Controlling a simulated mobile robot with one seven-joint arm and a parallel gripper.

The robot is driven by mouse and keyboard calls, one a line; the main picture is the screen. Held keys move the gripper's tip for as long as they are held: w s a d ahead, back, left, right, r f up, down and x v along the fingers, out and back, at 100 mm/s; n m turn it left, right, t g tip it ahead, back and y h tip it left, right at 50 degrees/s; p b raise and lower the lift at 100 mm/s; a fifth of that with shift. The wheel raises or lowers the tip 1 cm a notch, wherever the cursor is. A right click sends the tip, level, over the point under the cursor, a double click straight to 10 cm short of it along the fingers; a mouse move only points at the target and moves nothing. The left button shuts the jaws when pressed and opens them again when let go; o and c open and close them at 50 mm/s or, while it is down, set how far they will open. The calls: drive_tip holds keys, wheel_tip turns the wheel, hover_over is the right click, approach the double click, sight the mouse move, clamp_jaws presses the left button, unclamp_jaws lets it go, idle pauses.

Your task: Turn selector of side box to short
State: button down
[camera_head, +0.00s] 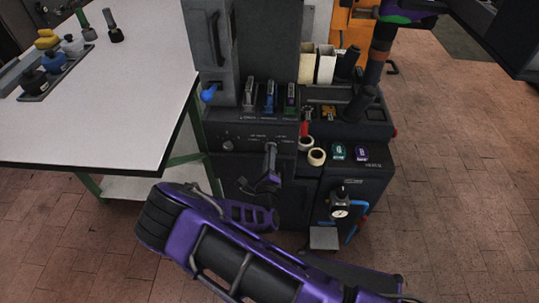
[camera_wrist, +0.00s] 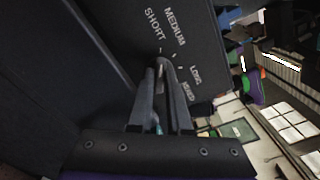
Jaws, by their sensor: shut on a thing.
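The side box is the dark panel (camera_wrist: 200,35) in the wrist view. It has white printed labels SHORT, MEDIUM, LONG and one more that is hard to read, fanned around the selector, with small tick marks. My gripper (camera_wrist: 162,68) is shut on the selector just below these labels. The fingers hide most of the selector, so I cannot tell which label it points at. In the head view my gripper (camera_head: 270,148) meets the front of the dark machine, and the selector is hidden behind it.
A small knob (camera_head: 228,145) sits left of my gripper on the same front. A white table (camera_head: 110,110) stands close on the left. A pressure gauge (camera_head: 340,213) with blue hoses is at lower right. Tape rolls (camera_head: 316,157) lie on the ledge. Open floor is at right.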

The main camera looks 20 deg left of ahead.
drive_tip(key=shift+n, duration=0.5)
drive_tip(key=c, duration=0.9)
unclamp_jaws()
drive_tip(key=shift+o, duration=0.2)
drive_tip(key=v, duration=1.7)
drive_tip(key=shift+s, duration=0.25)
drive_tip(key=shift+f, duration=0.1)
